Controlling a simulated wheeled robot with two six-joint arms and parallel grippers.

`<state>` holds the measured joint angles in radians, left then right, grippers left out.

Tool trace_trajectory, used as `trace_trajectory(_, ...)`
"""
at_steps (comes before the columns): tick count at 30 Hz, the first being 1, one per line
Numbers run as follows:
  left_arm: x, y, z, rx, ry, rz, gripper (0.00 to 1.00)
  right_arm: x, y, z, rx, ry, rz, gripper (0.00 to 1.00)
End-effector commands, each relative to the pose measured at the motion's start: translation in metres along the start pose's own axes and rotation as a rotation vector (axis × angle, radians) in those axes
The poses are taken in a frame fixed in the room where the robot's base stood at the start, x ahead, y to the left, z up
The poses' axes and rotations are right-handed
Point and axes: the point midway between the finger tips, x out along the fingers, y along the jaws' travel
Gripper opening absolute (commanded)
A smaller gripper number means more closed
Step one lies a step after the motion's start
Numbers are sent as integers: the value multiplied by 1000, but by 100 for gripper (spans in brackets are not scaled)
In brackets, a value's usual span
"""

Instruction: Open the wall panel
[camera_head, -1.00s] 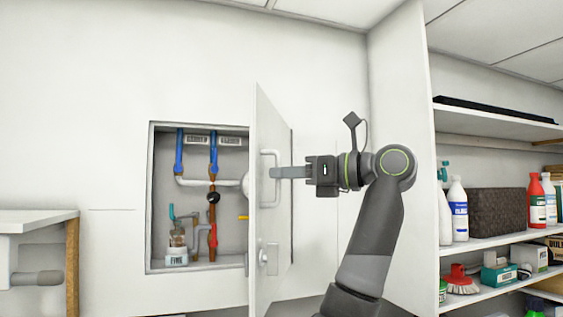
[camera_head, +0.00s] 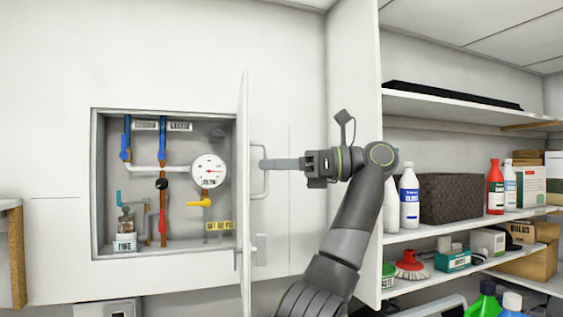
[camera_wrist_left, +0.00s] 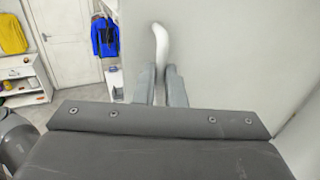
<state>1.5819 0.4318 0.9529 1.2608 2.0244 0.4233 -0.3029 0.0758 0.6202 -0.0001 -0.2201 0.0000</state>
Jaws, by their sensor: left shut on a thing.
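The white wall panel (camera_head: 244,120) stands swung open, nearly edge-on, at the right side of a wall recess. Its white bar handle (camera_head: 266,183) is on the face turned right, with a latch (camera_head: 261,250) below it. My left gripper (camera_head: 266,164) comes to the handle from the right and is shut on it. In the left wrist view the handle (camera_wrist_left: 160,42) rises between my left gripper's fingers (camera_wrist_left: 159,85), beside the panel's face (camera_wrist_left: 215,65). My right gripper is not in view.
The recess (camera_head: 98,180) holds blue and copper pipes, a gauge (camera_head: 208,171) and a yellow valve (camera_head: 200,203). Shelves (camera_head: 450,101) with bottles and a basket (camera_head: 458,198) stand at right, behind my arm. A ledge (camera_head: 10,204) is at far left.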

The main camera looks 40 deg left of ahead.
Motion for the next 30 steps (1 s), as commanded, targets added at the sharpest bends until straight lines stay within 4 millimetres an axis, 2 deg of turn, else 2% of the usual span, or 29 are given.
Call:
trace_trajectory(1, 3, -2, 7, 1, -13, -9, 0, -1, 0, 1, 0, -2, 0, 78)
trace_trajectory(5, 3, -2, 7, 1, -12, -9, 0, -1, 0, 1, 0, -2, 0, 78)
trace_trajectory(6, 3, -2, 7, 1, -13, -9, 14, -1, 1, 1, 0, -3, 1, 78)
trace_trajectory(10, 2, -2, 6, 1, -13, -8, 31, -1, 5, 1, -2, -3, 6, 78)
trace_trajectory(30, 0, -2, 3, 1, -12, -8, 31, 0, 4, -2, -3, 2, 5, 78)
